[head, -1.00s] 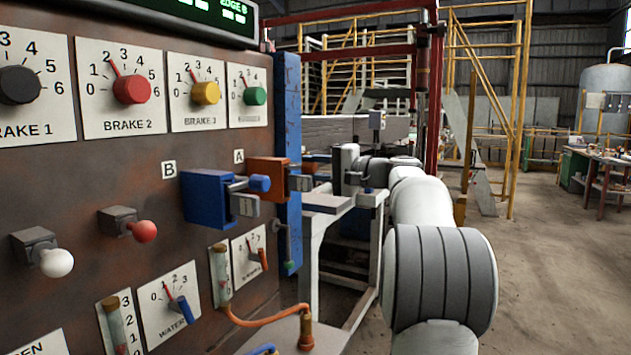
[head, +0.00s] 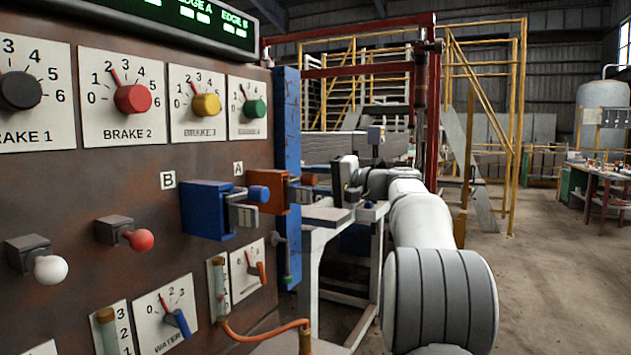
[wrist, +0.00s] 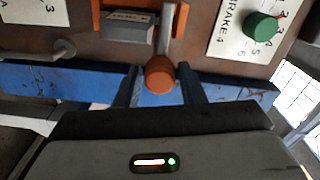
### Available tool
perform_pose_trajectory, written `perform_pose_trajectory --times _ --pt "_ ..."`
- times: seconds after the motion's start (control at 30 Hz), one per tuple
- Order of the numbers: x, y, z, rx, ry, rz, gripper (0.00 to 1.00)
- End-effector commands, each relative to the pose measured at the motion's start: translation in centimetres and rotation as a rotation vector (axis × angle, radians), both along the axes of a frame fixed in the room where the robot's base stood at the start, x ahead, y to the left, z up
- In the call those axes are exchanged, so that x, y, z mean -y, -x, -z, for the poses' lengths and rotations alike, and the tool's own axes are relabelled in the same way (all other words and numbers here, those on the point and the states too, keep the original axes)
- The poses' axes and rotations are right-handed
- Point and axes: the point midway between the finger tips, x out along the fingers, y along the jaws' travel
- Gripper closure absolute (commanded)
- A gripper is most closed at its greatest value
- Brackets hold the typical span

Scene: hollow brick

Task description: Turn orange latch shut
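The orange latch (head: 268,192) is mounted at the right edge of the rusty panel, under label A. Its bar ends in an orange knob (head: 309,180) and there is a grey plate beside it. In the wrist view the orange knob (wrist: 160,75) lies between the two dark fingers of my gripper (wrist: 158,88), with narrow gaps on both sides. My gripper (head: 340,183) is open, just right of the knob in the head view. Its fingertips are hard to make out there. The blue latch (head: 208,208), label B, is left of the orange one.
A blue upright post (head: 288,130) stands directly behind the orange latch. Brake dials, including a green knob (head: 255,109), are above. Red and white ball levers are at lower left. A white stand (head: 322,245) is below my gripper. Open floor lies to the right.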

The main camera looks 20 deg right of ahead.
Motion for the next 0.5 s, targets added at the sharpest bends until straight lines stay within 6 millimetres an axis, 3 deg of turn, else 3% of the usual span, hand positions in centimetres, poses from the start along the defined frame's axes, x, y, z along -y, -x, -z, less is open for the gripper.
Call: perform_pose_trajectory --times 0.27,0.5 --pt "0.3 0.4 0.0 -0.001 -0.001 0.0 0.64" --pt "2.7 3.3 0.0 -0.001 -0.001 0.003 0.64"
